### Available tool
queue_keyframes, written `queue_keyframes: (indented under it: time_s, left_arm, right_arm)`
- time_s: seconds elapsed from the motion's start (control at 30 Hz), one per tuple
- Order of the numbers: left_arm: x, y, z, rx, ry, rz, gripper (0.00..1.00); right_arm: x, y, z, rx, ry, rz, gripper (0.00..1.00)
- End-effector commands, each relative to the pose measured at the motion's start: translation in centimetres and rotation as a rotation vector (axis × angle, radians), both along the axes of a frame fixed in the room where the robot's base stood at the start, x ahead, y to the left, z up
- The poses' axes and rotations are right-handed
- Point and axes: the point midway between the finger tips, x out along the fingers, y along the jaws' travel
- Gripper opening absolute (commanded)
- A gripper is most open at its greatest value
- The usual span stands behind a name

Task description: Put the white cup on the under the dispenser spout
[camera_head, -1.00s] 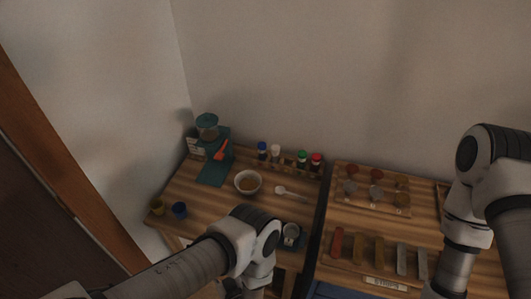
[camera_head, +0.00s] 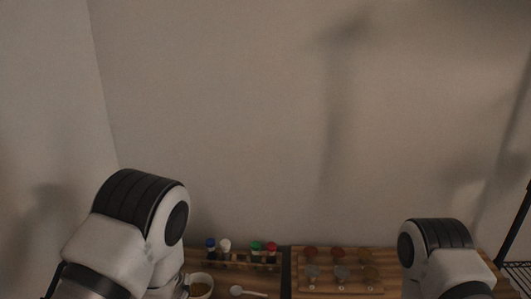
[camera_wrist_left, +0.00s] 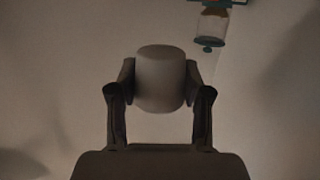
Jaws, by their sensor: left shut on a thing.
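The white cup (camera_wrist_left: 160,78) is between the fingers of my left gripper (camera_wrist_left: 160,86) in the left wrist view. The gripper is shut on its sides, and the wall fills most of the background. What looks like the dispenser (camera_wrist_left: 212,24), a clear jar with teal parts, shows at the top right of that view, cut off by the edge. It is apart from the cup. Its spout is not clear. In the head view my left arm covers the dispenser's area, and the left gripper is hidden. My right gripper is out of view below the frame.
A bowl (camera_head: 201,284), a white spoon (camera_head: 247,292) and a row of small bottles with coloured caps (camera_head: 240,250) are on the wooden counter at the bottom of the head view. A board with several small round items (camera_head: 340,272) lies to the right. A wire shelf (camera_head: 518,272) stands far right.

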Motion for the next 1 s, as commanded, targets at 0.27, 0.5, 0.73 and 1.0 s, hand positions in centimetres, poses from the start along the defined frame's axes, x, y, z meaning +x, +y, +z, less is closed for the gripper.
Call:
queue_keyframes:
  time_s: [0.27,0.5,0.73,1.0]
  left_arm:
    - [-1.5,-2.0,-1.3,0.000,-0.003,-0.114,0.27]
    - [-1.5,-2.0,-1.3,0.000,-0.003,-0.113,0.27]
    - [-1.5,-2.0,-1.3,0.000,-0.003,-0.112,0.27]
    - [-1.3,-1.4,-1.0,0.001,-0.005,-0.081,0.27]
  right_arm:
    - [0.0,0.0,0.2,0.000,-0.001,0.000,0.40]
    - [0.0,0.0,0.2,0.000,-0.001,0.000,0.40]
    - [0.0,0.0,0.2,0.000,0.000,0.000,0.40]
    - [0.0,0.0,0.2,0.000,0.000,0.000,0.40]
